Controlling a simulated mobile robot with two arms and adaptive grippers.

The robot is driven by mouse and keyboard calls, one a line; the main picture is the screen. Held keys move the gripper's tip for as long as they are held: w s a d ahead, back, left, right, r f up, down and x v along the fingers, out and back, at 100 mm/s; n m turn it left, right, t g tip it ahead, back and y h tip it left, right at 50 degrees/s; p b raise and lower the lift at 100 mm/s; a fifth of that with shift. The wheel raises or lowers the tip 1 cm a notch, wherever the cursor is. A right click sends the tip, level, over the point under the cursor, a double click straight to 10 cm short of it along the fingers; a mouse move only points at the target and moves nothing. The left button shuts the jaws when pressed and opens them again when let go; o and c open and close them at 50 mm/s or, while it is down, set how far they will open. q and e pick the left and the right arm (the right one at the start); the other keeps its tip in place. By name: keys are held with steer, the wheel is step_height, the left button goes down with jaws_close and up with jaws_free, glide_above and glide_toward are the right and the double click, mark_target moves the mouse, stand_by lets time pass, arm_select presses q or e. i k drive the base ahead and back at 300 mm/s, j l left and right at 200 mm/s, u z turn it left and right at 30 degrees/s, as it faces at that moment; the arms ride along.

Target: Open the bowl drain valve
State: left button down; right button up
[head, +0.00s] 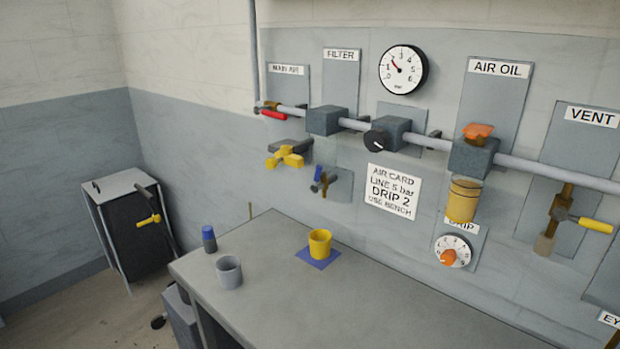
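No valve is labelled as the bowl drain. A small tap with a blue handle (317,181) is on the wall below the filter block (325,120). A yellow star-shaped handle (285,157) on a dark fitting is to its left. The amber bowl (463,199) hangs under the air oil block (474,157), with an orange knob on top. I cannot tell the open or shut state of the tap. Neither of my grippers is in view.
The grey bench (330,300) holds a yellow cup (320,243) on a blue mat (318,259), a grey cup (229,272) and a blue-capped bottle (209,239). A dark cabinet (135,240) stands left.

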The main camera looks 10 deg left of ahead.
mark_target(317, 178)
steer(key=k+l+u, duration=0.1)
steer(key=u, duration=0.3)
steer(key=k+l+u, duration=0.1)
steer(key=u, duration=0.35)
steer(key=k+u, duration=0.15)
steer(key=u, duration=0.25)
